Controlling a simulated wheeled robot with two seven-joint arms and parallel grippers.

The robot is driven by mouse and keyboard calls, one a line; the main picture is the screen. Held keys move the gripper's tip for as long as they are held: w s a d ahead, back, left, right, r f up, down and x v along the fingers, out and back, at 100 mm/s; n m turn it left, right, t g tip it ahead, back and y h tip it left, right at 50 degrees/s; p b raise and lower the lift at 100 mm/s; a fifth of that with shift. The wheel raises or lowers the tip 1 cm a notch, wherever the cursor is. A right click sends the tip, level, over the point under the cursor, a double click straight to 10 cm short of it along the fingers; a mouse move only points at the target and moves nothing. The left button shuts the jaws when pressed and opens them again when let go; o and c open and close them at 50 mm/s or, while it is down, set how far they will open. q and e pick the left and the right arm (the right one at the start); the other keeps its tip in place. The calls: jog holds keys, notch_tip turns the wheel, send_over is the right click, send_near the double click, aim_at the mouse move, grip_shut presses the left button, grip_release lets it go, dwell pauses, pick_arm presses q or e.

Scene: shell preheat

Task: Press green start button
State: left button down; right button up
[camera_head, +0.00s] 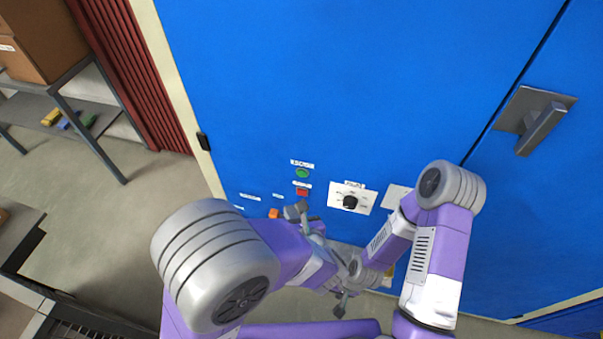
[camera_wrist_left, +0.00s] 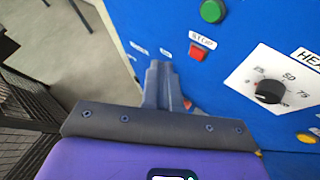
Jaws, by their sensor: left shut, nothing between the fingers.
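The green start button (camera_head: 302,173) is on the blue cabinet front in the head view, above the red stop button (camera_head: 302,191). In the left wrist view the green button (camera_wrist_left: 213,11) is at the top, up and right of my fingers. My left gripper (camera_head: 297,211) is shut and empty, just below the red button in the head view and apart from the green one. Its fingers (camera_wrist_left: 160,75) are together in the left wrist view, with the red button (camera_wrist_left: 199,52) to their right.
A black dial on a white plate (camera_head: 366,201) sits right of the buttons. An orange part (camera_head: 273,213) is left of my left gripper. A door handle (camera_head: 540,125) stands out at the right. A shelf with boxes (camera_head: 40,45) is at the upper left.

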pick_arm(q)
jog(key=w+d, duration=0.2)
jog(key=w, duration=0.6)
jog(key=shift+d+p, duration=0.25)
jog(key=shift+p, duration=0.15)
jog(key=shift+w, duration=0.15)
dwell(1.6)
jog(key=shift+w+d, duration=0.15)
jog(key=shift+w, duration=0.1)
jog(key=shift+w+d, duration=0.1)
jog(key=shift+w, duration=0.3)
dwell(0.6)
jog(key=shift+s+a, duration=0.25)
jog(key=shift+s, duration=0.55)
jog(key=s, duration=0.1)
jog(key=s+a, duration=0.1)
jog(key=s, duration=0.1)
jog(key=s+b, duration=0.1)
jog(key=shift+s+a, duration=0.25)
jog(key=shift+s, duration=0.15)
